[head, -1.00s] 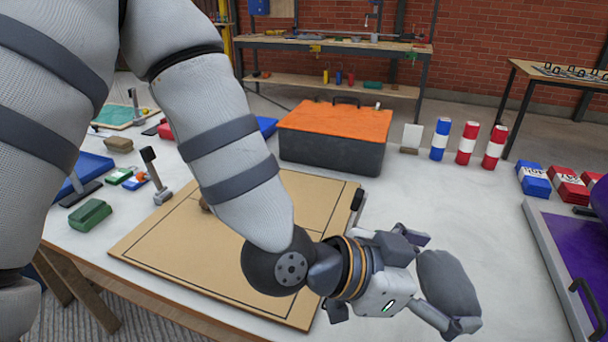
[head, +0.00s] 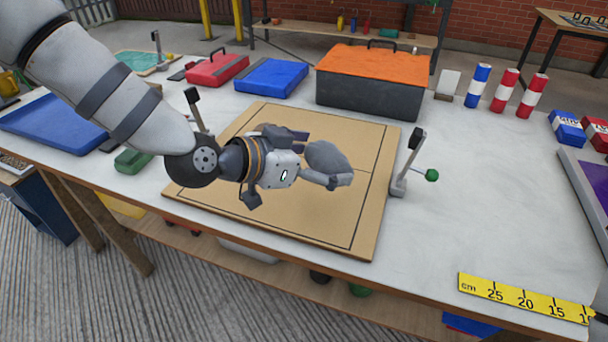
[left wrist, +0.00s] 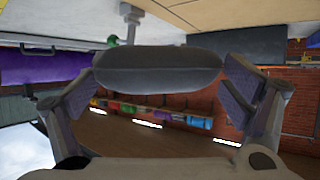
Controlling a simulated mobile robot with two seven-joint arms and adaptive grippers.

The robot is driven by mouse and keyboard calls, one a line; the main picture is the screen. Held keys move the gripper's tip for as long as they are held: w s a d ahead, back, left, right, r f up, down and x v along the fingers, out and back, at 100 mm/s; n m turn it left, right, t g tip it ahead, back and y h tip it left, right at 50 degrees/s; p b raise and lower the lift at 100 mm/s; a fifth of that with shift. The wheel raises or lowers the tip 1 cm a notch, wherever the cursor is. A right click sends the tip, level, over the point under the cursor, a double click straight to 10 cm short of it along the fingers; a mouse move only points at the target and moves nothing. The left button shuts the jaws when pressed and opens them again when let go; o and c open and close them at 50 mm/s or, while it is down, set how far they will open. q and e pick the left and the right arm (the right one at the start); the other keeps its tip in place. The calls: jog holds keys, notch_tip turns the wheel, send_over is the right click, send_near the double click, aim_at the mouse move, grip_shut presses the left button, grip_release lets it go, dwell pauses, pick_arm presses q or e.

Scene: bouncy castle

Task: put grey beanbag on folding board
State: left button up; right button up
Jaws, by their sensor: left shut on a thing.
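The grey beanbag (head: 331,155) is held in my left gripper (head: 322,160), above the right half of the folding board. It also shows in the left wrist view (left wrist: 157,72), between the two fingers. The gripper is shut on it. The folding board (head: 340,225) is a flat tan square with black lines, lying open on the white table. My left gripper and forearm hide part of its middle and left. The beanbag appears raised off the board; the exact height is hard to tell.
A black box with orange lid (head: 370,85) and a blue case (head: 271,78) sit behind.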

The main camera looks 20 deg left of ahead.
pick_arm(q)
jog(key=b, duration=0.1)
send_over(308, 193)
jog(key=f, duration=0.6)
jog(key=shift+s+d, duration=0.15)
jog(key=shift+d, duration=0.1)
jog(key=f, duration=0.1)
jog(key=f+b, duration=0.1)
jog(key=f, duration=0.1)
jog(key=shift+a+f, duration=0.25)
jog(key=shift+f, duration=0.15)
jog(key=shift+w+r, duration=0.2)
jog(key=shift+r, duration=0.05)
jog(key=shift+f, duration=0.2)
jog(key=o, duration=1.3)
pick_arm(e)
jog(key=shift+g, duration=0.8)
jog(key=s+f, duration=0.3)
jog(key=shift+s+f, duration=0.25)
jog(key=shift+s, duration=0.15)
